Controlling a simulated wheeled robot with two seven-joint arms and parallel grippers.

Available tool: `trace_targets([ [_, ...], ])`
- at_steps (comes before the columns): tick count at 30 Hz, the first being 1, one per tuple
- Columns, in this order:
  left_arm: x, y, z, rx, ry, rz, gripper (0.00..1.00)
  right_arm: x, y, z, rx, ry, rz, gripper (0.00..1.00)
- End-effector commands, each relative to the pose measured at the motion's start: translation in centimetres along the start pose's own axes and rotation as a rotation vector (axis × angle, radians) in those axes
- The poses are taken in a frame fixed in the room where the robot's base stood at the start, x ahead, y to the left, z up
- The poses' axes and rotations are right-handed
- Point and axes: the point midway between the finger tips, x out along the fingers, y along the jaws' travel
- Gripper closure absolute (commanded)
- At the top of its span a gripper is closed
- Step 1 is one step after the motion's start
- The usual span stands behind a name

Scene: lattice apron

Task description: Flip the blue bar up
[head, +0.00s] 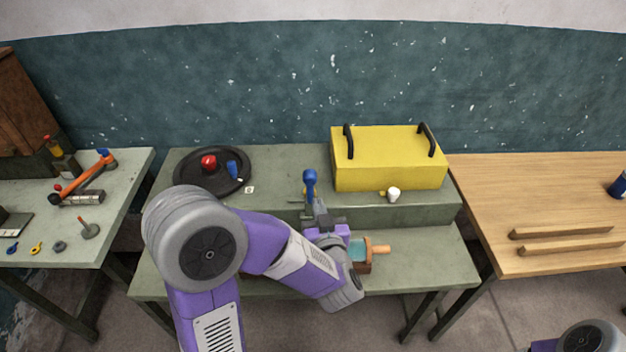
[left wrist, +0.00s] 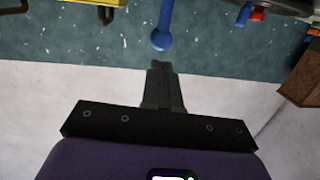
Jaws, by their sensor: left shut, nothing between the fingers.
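The blue bar (head: 310,182) is a short rod with a rounded knob end at the middle of the green bench, left of the yellow box. The knob points toward the back wall and appears raised; its exact tilt is hard to tell. My left gripper (head: 311,206) is just on the near side of the bar, its fingers shut and empty. In the left wrist view, which looks inverted, the blue bar (left wrist: 163,28) shows just beyond the closed fingertips (left wrist: 160,65), with a small gap in the picture. The bar's base is partly hidden. My right gripper is not in view.
A yellow box (head: 385,172) with black handles stands right of the bar, a white knob (head: 393,195) before it. A black round tray (head: 190,188) lies left. Side tables flank the bench.

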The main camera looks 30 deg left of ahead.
Motion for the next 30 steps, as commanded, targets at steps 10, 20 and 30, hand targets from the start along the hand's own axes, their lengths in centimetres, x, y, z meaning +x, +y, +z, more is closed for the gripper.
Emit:
trace_targets([
  [10, 1.0, -0.2, -0.1, 0.001, -0.01, 0.008, 1.0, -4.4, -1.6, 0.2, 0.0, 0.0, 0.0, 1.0],
  [20, 6.6, -0.2, 0.3, -0.004, -0.006, 0.005, 1.0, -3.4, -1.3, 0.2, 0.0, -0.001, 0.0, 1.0],
  [30, 7.5, -0.1, 0.3, -0.004, -0.006, 0.009, 1.0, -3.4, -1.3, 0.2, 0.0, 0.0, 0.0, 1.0],
])
